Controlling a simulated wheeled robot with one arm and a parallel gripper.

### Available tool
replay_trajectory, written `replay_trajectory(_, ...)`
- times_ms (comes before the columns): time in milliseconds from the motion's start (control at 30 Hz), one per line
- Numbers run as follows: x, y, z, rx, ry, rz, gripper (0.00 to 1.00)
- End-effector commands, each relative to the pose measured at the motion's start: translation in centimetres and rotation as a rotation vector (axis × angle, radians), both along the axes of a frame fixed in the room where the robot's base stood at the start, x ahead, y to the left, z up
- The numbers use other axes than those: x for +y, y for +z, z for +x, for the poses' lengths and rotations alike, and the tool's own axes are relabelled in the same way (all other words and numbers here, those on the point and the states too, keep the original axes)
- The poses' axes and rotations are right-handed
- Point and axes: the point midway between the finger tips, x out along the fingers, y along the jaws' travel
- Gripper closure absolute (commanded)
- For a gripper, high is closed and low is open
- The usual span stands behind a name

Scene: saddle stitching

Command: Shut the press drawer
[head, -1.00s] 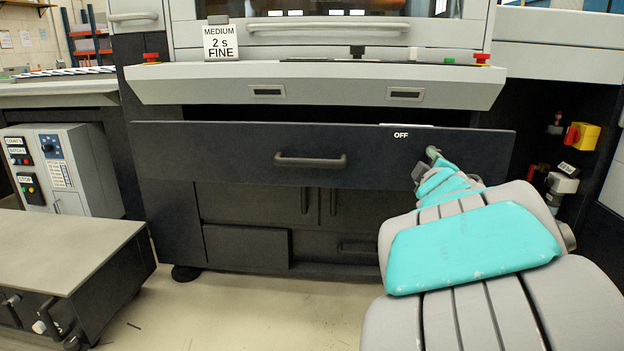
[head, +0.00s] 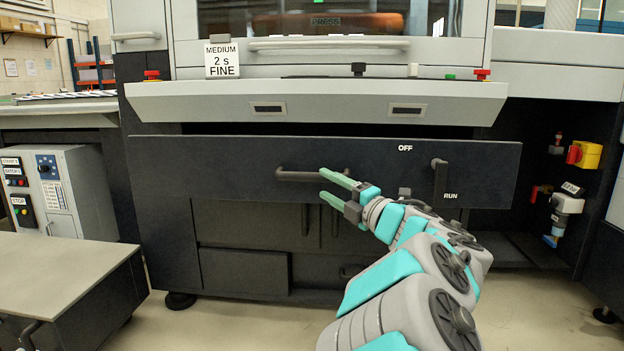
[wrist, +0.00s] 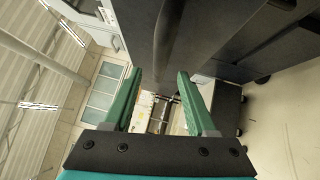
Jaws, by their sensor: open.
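The press drawer (head: 220,180) is a wide dark panel under the press's grey ledge. It seems to stand forward of the cabinet, with a dark gap above it. Its dark bar handle (head: 294,175) is at the middle of the front, its right part overlapped by my gripper. My gripper (head: 324,184) is open at the handle's right part, with green fingers pointing left. In the wrist view, a dark bar, likely the handle (wrist: 166,35), runs ahead of the open fingers (wrist: 160,100). I see no grip on it, and contact cannot be told.
A dark lever (head: 440,180) hangs down on the drawer's right, between OFF and RUN labels. The grey ledge (head: 330,102) juts out above. A low grey-topped table (head: 60,270) and a control box (head: 50,190) stand at left. Floor is clear in front.

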Motion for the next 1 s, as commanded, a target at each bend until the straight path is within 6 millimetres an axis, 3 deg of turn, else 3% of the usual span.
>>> replay_trajectory(400, 3.8, 0.7, 3.9, -0.001, 0.001, 0.0, 0.43)
replay_trajectory(733, 4.0, 0.8, 4.4, 0.003, -0.005, 0.001, 0.43)
replay_trajectory(1000, 4.1, 0.8, 4.4, 0.001, -0.004, 0.001, 0.72)
